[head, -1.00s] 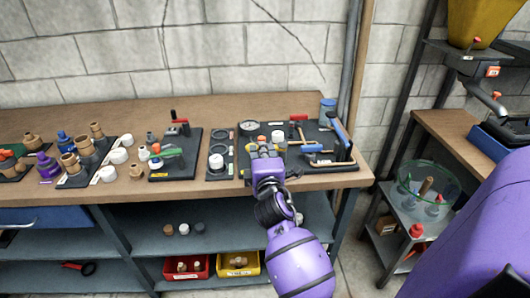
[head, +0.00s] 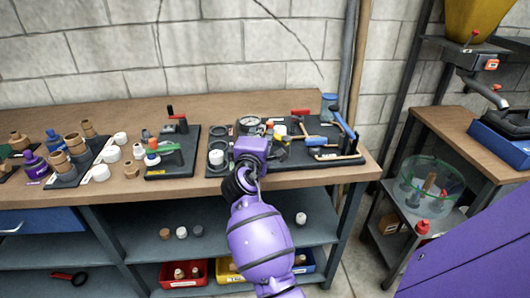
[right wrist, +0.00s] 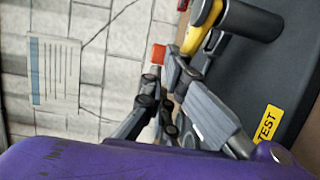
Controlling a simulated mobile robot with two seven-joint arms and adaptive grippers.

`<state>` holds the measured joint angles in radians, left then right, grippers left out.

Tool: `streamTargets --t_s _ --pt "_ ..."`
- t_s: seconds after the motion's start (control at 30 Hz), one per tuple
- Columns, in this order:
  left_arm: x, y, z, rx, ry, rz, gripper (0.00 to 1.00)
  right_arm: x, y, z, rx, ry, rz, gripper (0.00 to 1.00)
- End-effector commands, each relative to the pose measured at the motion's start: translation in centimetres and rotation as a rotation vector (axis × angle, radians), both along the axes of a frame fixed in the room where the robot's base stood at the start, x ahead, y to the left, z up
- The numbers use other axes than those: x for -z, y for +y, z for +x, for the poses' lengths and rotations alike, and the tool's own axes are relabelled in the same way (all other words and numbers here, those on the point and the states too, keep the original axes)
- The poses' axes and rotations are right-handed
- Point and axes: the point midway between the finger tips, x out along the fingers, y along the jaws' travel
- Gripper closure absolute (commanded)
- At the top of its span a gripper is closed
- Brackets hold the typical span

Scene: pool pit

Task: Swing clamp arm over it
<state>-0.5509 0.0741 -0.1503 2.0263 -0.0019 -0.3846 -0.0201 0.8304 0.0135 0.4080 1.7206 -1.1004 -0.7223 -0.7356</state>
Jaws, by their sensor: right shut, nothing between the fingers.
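My right gripper (head: 257,137) reaches over the front of a black test board (head: 300,158) on the bench; its fingers are mostly hidden behind its purple wrist. In the right wrist view the fingers (right wrist: 162,78) are shut, with nothing held between them. There a yellow arm (right wrist: 211,38) with a dark grey cylinder is beside the fingertips, above the dark board with a yellow TEST label (right wrist: 268,124). A small red-orange tip (right wrist: 158,54) shows by the fingertips; I cannot tell if they touch. Which part is the clamp arm is unclear. My left gripper is out of view.
A black fixture (head: 170,168) with red and green handles stands to the left. Bins (head: 183,277) are on the lower shelf.

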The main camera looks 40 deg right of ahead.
Motion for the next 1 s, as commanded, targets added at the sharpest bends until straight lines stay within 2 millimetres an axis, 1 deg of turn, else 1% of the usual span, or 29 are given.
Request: streamTargets --t_s 0.03,0.23,0.4,0.47,0.6,0.8,1.0 --pt "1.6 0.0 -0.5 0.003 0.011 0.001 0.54 1.1 -0.1 0.4 0.045 0.004 0.001 1.0" --pt "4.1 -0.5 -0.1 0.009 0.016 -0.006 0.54 0.9 -1.2 1.2 0.216 0.004 -0.001 1.0" --pt "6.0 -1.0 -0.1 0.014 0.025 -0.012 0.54 0.5 -2.0 2.0 0.482 0.003 -0.002 1.0" --pt "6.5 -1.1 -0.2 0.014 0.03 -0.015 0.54 0.6 -2.4 1.9 0.533 0.003 -0.003 1.0" --pt "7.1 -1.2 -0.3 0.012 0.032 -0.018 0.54 0.3 -3.2 2.1 0.63 0.002 -0.003 1.0" --pt "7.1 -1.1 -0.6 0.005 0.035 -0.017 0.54 0.1 -4.2 2.2 0.622 0.0 -0.002 1.0" --pt "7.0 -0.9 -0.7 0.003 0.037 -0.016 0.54 0.1 -4.7 2.4 0.619 0.001 -0.001 1.0"
